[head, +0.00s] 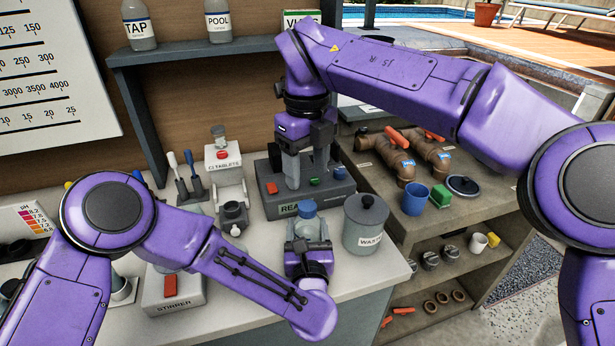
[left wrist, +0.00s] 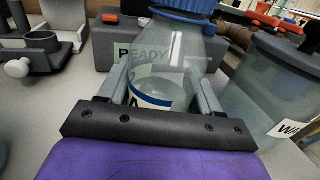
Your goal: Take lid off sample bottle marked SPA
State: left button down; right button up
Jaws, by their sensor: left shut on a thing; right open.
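A clear sample bottle (head: 307,228) with a blue lid (head: 306,208) stands upright between the fingers of my left gripper (head: 308,240). In the left wrist view the bottle (left wrist: 172,60) has its blue lid (left wrist: 185,8) at the top edge, partly cut off. A white label with a blue border (left wrist: 150,100) shows an "A"; its other letters are hidden. My left gripper (left wrist: 165,95) is shut on the bottle's body. My right gripper (head: 307,172) is open and empty, pointing down behind and above the bottle, apart from the lid.
A grey READY device (head: 340,196) stands behind the bottle. A lidded WASTE container (head: 364,222) is close to its right. A stirrer (head: 172,290) and a tablets box (head: 222,157) are left. TAP (head: 139,28) and POOL (head: 218,22) bottles stand on the shelf above.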

aim_at(307, 205)
jog(key=m, duration=0.6)
jog(key=shift+m, duration=0.3)
jog(key=m, duration=1.2)
jog(key=shift+m, duration=0.4)
jog(key=m, duration=0.5)
jog(key=shift+m, duration=0.4)
jog(key=m, duration=0.6)
jog(key=shift+m, duration=0.3)
notch_tip(307, 205, down, 8)
jog(key=shift+r, duration=0.1)
jog(key=shift+c, duration=0.2)
